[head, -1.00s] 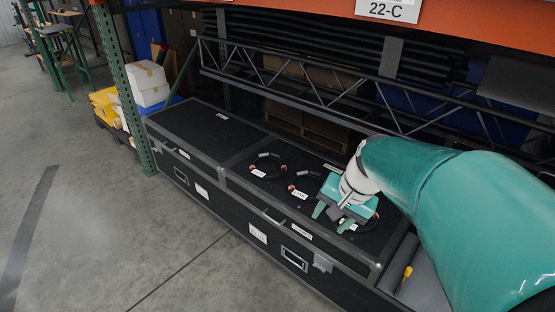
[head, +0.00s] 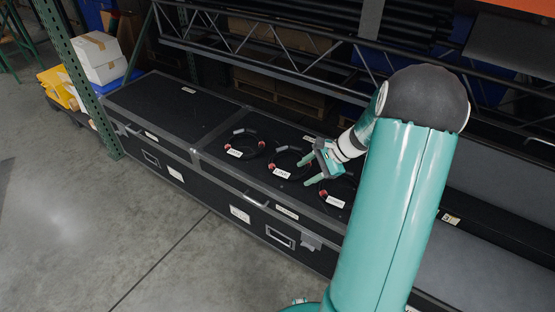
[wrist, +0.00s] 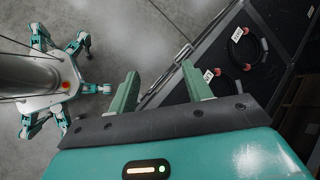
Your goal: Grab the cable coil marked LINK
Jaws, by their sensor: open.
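Three black cable coils with red bands and white tags lie in a row on a black case lid (head: 213,147). They are the left coil (head: 262,145), the middle coil (head: 272,166) and the right coil (head: 323,193). The middle coil's tag (head: 282,173) appears to read LINK; the other tags are too small to read surely. My gripper (head: 306,171) is open and empty, above the lid between the middle and right coils, partly covering the right one. In the wrist view, its fingers (wrist: 160,72) point past the case edge, with two coils to their right.
A second black case section (head: 165,105) adjoins on the left. A dark metal truss (head: 265,60) runs behind the cases. A green rack post (head: 85,85) stands at the left, by white boxes (head: 100,55). The grey floor in front (head: 60,220) is clear.

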